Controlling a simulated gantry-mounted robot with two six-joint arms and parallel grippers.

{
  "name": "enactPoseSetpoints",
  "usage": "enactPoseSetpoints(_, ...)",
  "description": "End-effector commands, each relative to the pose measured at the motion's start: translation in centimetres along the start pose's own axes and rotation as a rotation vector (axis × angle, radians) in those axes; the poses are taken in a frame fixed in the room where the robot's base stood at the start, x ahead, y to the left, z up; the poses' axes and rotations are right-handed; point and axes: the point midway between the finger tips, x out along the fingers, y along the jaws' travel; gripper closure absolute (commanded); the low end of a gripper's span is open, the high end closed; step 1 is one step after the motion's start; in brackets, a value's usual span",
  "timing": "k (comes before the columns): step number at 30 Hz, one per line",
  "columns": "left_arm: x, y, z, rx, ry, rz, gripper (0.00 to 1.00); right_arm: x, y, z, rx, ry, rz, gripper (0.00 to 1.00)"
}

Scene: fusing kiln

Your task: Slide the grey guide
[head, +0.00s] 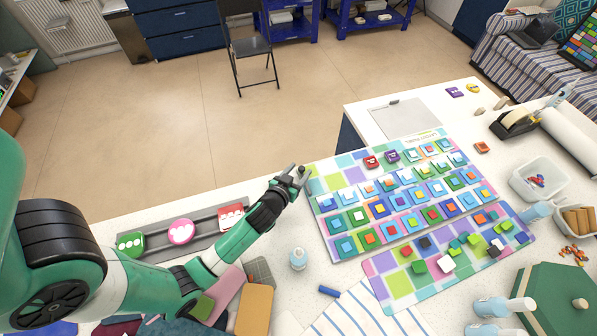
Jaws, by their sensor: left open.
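A small grey piece (394,101) lies at the top edge of a pale grey panel (408,121) on the back counter; it may be the grey guide, but I cannot tell for sure. A long dark grey tray (205,241) on the left counter holds a green, a pink and a red piece. My left gripper (301,171) is open above the counter edge, by the top left corner of the patterned board. It is apart from both grey things. Whether something small and dark sits between its fingertips is unclear. My right gripper is out of view.
The patterned board (327,222) bears rows of coloured glass tiles. A second mat (399,284) with loose tiles lies in front. A small bottle (298,259) stands near my left forearm. A tape dispenser (514,124) and white bin (538,178) are at the right.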

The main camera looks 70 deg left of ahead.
Motion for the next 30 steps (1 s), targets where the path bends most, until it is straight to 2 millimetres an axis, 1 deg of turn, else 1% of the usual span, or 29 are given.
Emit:
enactPoseSetpoints(4, -0.03, 0.01, -0.02, 0.000, 0.000, 0.000, 0.41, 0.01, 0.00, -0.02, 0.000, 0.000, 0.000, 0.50)
enactPoseSetpoints(5, -0.03, 0.01, -0.02, 0.000, 0.000, 0.000, 0.45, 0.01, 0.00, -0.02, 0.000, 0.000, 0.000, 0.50)
enactPoseSetpoints(6, -0.04, 0.01, -0.02, 0.000, 0.000, 0.000, 0.52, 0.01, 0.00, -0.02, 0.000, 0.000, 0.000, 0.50)
enactPoseSetpoints(14, -0.06, 0.01, -0.02, 0.000, 0.000, 0.000, 0.99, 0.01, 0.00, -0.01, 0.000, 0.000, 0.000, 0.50)
enactPoseSetpoints(15, -0.06, 0.01, -0.02, 0.000, 0.000, 0.000, 1.00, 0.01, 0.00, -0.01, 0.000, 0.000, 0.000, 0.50)
enactPoseSetpoints(30, -0.07, 0.02, -0.04, 0.000, 0.001, 0.000, 1.00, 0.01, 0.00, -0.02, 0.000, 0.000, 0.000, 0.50)
